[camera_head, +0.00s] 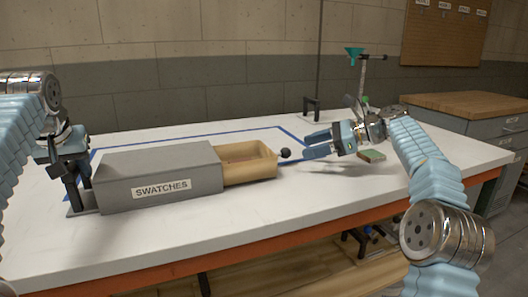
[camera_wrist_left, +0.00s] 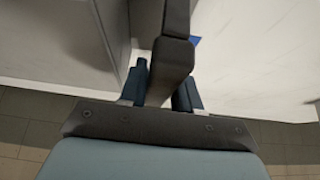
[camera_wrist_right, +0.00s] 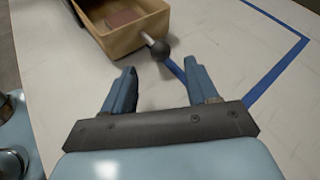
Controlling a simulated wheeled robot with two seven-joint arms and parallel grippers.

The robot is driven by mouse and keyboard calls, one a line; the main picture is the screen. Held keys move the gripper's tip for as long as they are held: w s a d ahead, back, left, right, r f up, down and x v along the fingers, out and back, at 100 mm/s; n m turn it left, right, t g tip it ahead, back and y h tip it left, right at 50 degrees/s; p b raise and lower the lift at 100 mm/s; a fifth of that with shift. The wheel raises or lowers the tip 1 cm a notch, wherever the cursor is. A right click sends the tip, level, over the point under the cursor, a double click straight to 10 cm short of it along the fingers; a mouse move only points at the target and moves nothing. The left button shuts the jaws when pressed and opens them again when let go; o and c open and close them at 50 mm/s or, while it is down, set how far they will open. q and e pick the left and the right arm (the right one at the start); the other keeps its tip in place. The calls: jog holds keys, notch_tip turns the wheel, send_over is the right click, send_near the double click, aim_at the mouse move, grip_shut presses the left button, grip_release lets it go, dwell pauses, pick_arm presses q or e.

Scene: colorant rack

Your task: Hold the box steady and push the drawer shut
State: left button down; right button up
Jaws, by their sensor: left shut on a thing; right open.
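The grey box (camera_head: 160,176) labelled SWATCHES lies on the table. Its wooden drawer (camera_head: 250,165) sticks out of the right end and has a dark round knob (camera_head: 285,153). The drawer (camera_wrist_right: 128,32) and knob (camera_wrist_right: 160,50) also show in the right wrist view, with a reddish flat piece inside the drawer. My left gripper (camera_head: 72,178) is at the box's left end, shut on a dark upright handle (camera_wrist_left: 172,60). My right gripper (camera_head: 310,144) is open and empty, just right of the knob, its fingers pointing toward it. In the right wrist view the gripper (camera_wrist_right: 163,85) is apart from the knob.
Blue tape (camera_head: 215,132) outlines an area on the white table (camera_head: 250,215). A stand with a green funnel (camera_head: 355,52) and a small green-topped block (camera_head: 371,155) are beyond and beside my right gripper. A wooden-topped cabinet (camera_head: 470,104) stands at right. The table front is clear.

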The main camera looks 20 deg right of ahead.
jog(key=x, duration=0.6)
jog(key=shift+w+a+f, duration=0.2)
grip_shut()
